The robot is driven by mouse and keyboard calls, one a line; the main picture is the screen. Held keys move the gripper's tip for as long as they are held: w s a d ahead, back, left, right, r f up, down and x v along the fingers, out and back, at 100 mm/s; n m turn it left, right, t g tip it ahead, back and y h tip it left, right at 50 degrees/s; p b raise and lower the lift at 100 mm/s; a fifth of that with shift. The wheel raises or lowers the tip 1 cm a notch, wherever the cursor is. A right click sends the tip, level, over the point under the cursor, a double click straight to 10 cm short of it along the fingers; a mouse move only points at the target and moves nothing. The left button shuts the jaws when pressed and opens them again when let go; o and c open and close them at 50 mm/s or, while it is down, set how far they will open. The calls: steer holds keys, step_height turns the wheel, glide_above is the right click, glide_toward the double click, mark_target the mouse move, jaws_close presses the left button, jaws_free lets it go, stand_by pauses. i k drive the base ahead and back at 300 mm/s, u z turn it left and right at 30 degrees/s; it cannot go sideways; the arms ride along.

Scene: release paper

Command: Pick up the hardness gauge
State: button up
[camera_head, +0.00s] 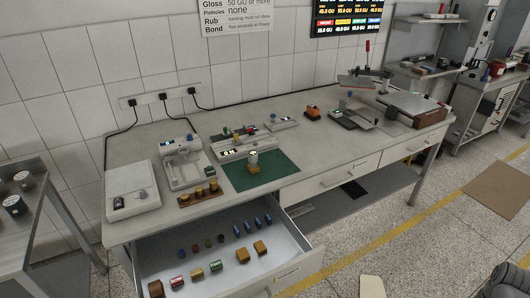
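On the green mat (282,178) of the long bench stands a small upright device (253,161) with a pale top and a brownish base. It may be the hardness gauge, but it is too small to be sure. A black rounded shape (508,282) is cut off at the lower right corner. It may be my gripper or part of my arm, far from the mat. I see no fingers there and nothing held.
An open drawer (292,240) juts out below the mat, holding several small coloured pieces. A white scale-like device (131,190), a grey instrument (183,166) and a brass-weight rack (200,194) stand left of the mat. Floor at the right front is mostly clear.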

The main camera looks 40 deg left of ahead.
mark_target(253, 155)
steer(key=u, duration=0.1)
steer(key=i, duration=0.75)
steer(key=u, duration=0.8)
steer(key=i, duration=0.6)
steer(key=u, duration=0.4)
